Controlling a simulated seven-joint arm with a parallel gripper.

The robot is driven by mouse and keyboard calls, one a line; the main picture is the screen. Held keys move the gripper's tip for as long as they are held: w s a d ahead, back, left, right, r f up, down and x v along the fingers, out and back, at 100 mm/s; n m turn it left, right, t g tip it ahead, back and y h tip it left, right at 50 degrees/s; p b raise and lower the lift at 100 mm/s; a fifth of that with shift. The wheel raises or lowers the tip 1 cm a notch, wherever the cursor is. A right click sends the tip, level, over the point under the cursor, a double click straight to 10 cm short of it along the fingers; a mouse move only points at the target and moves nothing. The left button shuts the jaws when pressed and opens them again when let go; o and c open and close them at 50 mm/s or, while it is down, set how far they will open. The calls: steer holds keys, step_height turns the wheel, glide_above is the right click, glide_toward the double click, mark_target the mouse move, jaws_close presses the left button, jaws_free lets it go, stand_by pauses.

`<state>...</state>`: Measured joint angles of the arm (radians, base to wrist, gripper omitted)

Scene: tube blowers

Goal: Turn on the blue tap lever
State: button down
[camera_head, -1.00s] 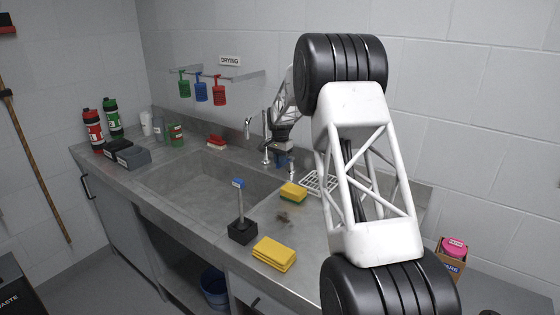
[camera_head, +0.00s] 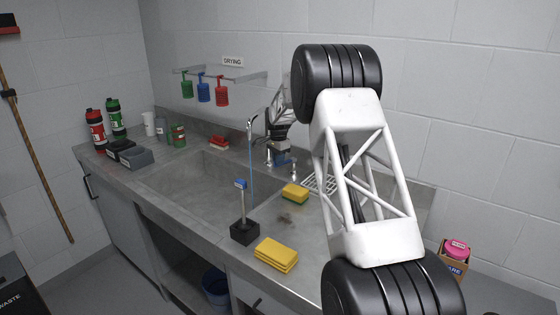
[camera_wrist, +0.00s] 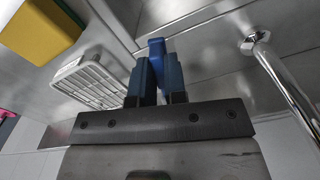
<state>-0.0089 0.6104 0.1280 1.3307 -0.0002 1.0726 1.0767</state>
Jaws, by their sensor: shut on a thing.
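The blue tap lever (camera_wrist: 157,47) shows in the wrist view, between the tips of my gripper's two blue fingers. My gripper (camera_wrist: 156,72) is shut on it. In the head view my gripper (camera_head: 280,157) is low behind the sink's right part, beside the tap, and the lever cannot be made out apart from the fingers. The curved metal tap spout (camera_head: 250,124) stands just left of my gripper. A thin blue stream (camera_head: 252,170) runs straight down from the spout. The tap's metal pipe (camera_wrist: 285,82) is at right in the wrist view.
The grey sink basin (camera_head: 185,187) lies left of my gripper. A yellow-green sponge (camera_head: 295,193), a white rack (camera_wrist: 90,78), yellow sponges (camera_head: 276,253) and a black-based stand (camera_head: 243,232) are nearby. Bottles (camera_head: 96,128) stand at far left.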

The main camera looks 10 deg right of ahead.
steer(key=shift+r, duration=0.1)
steer(key=c, duration=1.2)
jaws_free()
steer(key=shift+o, duration=0.2)
steer(key=shift+s, duration=0.1)
step_height(320, 180, up, 8)
steer(key=s+d+n, duration=0.1)
steer(key=s+n, duration=0.1)
steer(key=n, duration=0.1)
steer(key=s+r+n, duration=0.1)
steer(key=s+r, duration=0.5)
steer(key=s, duration=0.4)
steer(key=s+r+n, duration=0.2)
steer(key=s+r, duration=0.4)
steer(key=s, duration=0.4)
steer(key=shift+s+d+t, duration=0.2)
steer(key=shift+s+t, duration=0.15)
steer(key=shift+t, duration=0.05)
